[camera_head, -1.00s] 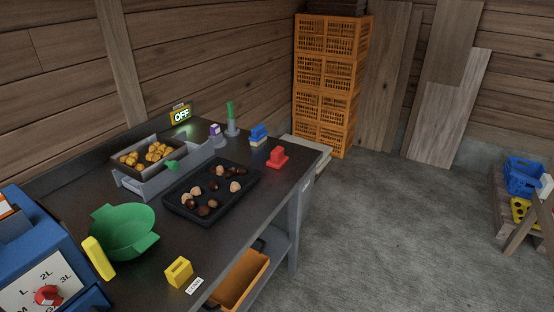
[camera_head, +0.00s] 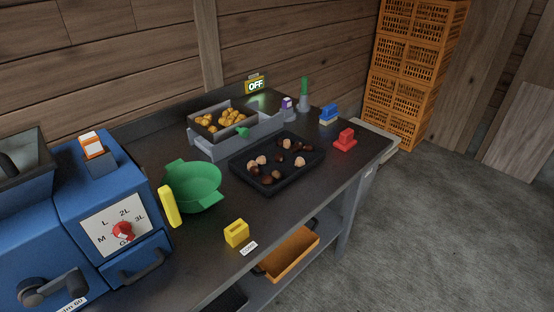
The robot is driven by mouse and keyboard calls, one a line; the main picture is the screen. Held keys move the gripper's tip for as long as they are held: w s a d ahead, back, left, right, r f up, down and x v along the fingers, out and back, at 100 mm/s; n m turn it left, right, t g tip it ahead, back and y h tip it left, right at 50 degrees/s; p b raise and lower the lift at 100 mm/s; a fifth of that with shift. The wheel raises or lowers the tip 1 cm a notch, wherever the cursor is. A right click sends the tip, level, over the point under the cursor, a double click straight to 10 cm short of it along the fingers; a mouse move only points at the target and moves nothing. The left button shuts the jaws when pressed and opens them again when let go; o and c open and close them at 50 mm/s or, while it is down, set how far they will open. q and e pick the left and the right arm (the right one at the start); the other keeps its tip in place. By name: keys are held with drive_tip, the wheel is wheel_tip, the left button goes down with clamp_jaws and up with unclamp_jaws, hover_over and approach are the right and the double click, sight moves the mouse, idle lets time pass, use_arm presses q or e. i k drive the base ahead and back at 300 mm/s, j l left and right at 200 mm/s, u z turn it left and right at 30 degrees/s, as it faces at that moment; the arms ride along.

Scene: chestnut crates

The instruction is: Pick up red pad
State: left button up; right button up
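The red pad (camera_head: 345,140) looks like a small red block on a wider red base. It stands on the dark workbench (camera_head: 285,213) near its far right end, right of the black tray. Nothing covers it. Neither of my grippers shows in the head view.
A black tray (camera_head: 235,172) of chestnuts, a green bowl (camera_head: 192,187), a yellow block (camera_head: 236,233) and a blue stamp-like block (camera_head: 329,113) are on the bench. A blue machine (camera_head: 75,215) stands at left. Orange crates (camera_head: 408,75) are stacked behind. Floor at right (camera_head: 440,240) is clear.

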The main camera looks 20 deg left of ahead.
sight(345, 141)
drive_tip(key=i+l+u, duration=0.35)
drive_tip(key=u, duration=0.15)
drive_tip(key=i+l+u, duration=0.5)
drive_tip(key=k+l, duration=0.05)
